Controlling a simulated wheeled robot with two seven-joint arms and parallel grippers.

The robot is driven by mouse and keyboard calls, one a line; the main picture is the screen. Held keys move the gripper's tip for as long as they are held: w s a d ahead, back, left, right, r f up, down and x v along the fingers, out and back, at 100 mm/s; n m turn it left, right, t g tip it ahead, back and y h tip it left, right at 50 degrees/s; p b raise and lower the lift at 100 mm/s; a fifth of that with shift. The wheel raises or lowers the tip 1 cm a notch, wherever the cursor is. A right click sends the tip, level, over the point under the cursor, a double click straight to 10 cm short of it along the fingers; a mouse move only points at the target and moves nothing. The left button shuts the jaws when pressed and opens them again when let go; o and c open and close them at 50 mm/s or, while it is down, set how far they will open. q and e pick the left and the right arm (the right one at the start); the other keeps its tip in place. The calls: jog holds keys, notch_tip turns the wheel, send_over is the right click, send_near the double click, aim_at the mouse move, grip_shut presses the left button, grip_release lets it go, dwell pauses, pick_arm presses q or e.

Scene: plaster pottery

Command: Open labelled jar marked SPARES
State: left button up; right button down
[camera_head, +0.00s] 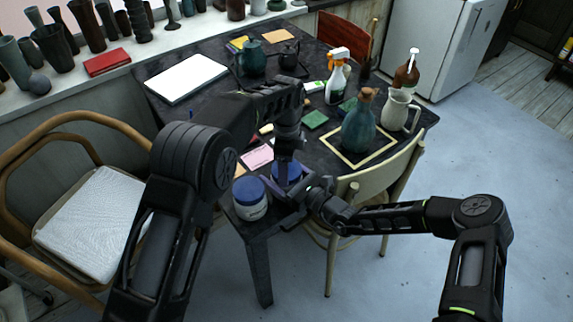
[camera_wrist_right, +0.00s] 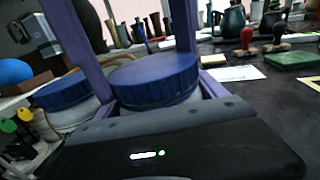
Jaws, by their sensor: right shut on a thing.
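A pale jar with a blue lid (camera_wrist_right: 155,80) stands upright at the table's near corner; in the head view its lid (camera_head: 287,172) shows between my grippers. My right gripper (camera_head: 290,192) reaches in from the right and is shut on this jar's body, below the lid. My left gripper (camera_head: 287,160) points down from above at the lid. Its purple fingers seem to flank the lid in the wrist view, but I cannot tell whether they press on it. A second blue-lidded jar (camera_head: 250,200) stands just left; it also shows in the wrist view (camera_wrist_right: 68,100). No label is readable.
The dark table (camera_head: 225,110) also holds a teal bottle (camera_head: 359,130) on a framed mat, a white pitcher (camera_head: 400,110), a spray bottle (camera_head: 338,75) and a white board (camera_head: 187,78). Chairs stand at the left (camera_head: 95,215) and right (camera_head: 375,178). Stamps and cards lie near the jars.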

pick_arm(q)
jog(key=c, duration=0.4)
jog(key=o, duration=1.4)
jog(key=shift+o, duration=0.2)
jog(key=shift+r, duration=2.25)
jog(key=shift+r, duration=1.75)
jog(key=shift+c, duration=0.5)
